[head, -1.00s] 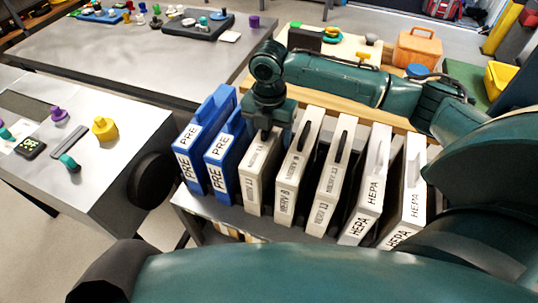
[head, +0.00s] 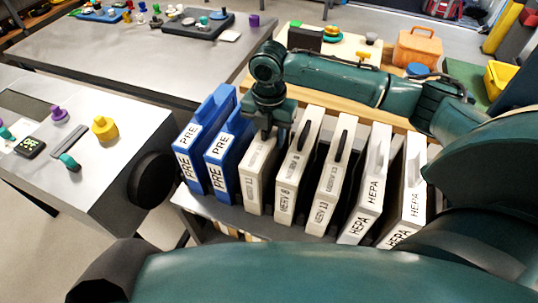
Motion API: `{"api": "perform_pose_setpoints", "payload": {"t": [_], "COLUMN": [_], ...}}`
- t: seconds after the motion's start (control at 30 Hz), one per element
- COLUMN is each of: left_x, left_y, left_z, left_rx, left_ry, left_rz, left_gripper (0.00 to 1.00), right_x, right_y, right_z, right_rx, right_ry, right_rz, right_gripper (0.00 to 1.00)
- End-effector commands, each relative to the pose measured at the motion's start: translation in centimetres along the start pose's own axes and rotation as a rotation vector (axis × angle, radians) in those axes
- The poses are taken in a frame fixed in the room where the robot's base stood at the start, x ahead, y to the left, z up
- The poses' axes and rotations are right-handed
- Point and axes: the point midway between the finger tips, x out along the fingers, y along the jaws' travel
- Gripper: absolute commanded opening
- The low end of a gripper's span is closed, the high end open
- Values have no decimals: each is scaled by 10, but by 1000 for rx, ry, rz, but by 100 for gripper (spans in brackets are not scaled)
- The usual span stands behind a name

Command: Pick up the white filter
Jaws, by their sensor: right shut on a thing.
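A row of upright filters stands on a grey shelf (head: 190,203). My right gripper (head: 267,132) is over the top of the leftmost off-white filter (head: 254,185) and shut on it, hiding its handle. This filter stands upright in the row, beside a blue PRE filter. Two more off-white filters with black handles, (head: 292,187) and (head: 329,190), stand to its right. Two whiter HEPA filters, (head: 371,190) and (head: 408,195), stand at the right end. My left gripper is not in view.
Two blue PRE filters, (head: 196,165) and (head: 224,170), stand close on the left. A grey table (head: 110,190) with knobs is farther left. A wooden bench (head: 345,55) with an orange box (head: 417,47) is behind the row.

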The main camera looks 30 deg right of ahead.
Motion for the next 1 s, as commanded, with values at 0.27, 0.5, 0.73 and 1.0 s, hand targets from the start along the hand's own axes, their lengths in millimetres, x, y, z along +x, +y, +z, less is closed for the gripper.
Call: {"api": "perform_pose_setpoints", "payload": {"t": [0.27,0.5,0.73,1.0], "left_x": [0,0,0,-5], "left_y": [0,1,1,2], "left_z": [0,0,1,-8], "left_rx": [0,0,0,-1], "left_ry": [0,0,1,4], "left_rz": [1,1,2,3], "left_gripper": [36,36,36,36], "right_x": [-1,-22,-69,-107], "right_y": [0,1,1,1], "right_z": [0,0,0,0], "right_rx": [0,-1,-1,1], "right_ry": [0,-2,-2,-1], "right_rz": [2,5,5,2], "right_gripper": [0,0,0,0]}}
